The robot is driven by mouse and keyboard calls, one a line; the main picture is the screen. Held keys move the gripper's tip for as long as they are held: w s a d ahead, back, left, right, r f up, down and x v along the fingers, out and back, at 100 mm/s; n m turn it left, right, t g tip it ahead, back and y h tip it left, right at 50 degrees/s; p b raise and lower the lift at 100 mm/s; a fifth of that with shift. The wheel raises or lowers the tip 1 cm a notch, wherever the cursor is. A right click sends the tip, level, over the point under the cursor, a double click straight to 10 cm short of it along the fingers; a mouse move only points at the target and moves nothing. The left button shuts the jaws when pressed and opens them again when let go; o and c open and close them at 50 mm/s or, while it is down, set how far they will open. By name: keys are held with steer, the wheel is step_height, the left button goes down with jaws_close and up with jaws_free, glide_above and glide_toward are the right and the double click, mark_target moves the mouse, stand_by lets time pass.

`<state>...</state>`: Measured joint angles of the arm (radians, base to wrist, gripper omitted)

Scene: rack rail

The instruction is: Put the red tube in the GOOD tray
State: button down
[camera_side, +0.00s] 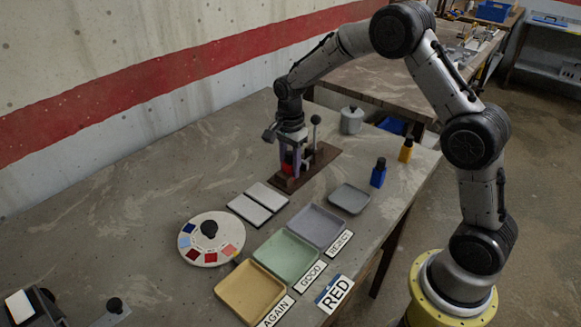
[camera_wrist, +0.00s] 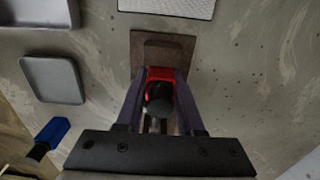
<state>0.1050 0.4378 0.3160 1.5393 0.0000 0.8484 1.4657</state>
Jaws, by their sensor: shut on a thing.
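The red tube (camera_side: 287,157) is at the brown wooden rack (camera_side: 322,165), with its dark cap up; it also shows in the wrist view (camera_wrist: 159,75). My gripper (camera_side: 293,165) is shut on the red tube, one finger on each side of it in the wrist view (camera_wrist: 160,90). The fingers hide part of the tube, and I cannot tell whether its lower end is still seated in the rack. The GOOD tray (camera_side: 287,257) is green and empty, between the yellow AGAIN tray (camera_side: 249,292) and the purple-grey REJECT tray (camera_side: 318,226).
A blue bottle (camera_side: 378,174) and a yellow bottle (camera_side: 405,151) stand at the right, near a small grey tray (camera_side: 349,198). A colour wheel (camera_side: 211,239), white pads (camera_side: 249,210) and a RED card (camera_side: 334,293) lie nearer. A lidded grey pot (camera_side: 351,120) stands behind the rack.

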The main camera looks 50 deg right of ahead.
mark_target(291, 153)
steer(key=shift+r, duration=3.05)
steer(key=shift+m, duration=0.3)
steer(key=shift+s+f+m, duration=0.15)
steer(key=shift+f+m, duration=0.15)
steer(key=s+a+r+n, duration=0.1)
steer(key=s+a, duration=1.4)
steer(key=a, duration=0.5)
steer(key=shift+s+f, duration=0.1)
steer(key=shift+f, duration=3.1)
steer(key=shift+f, duration=0.25)
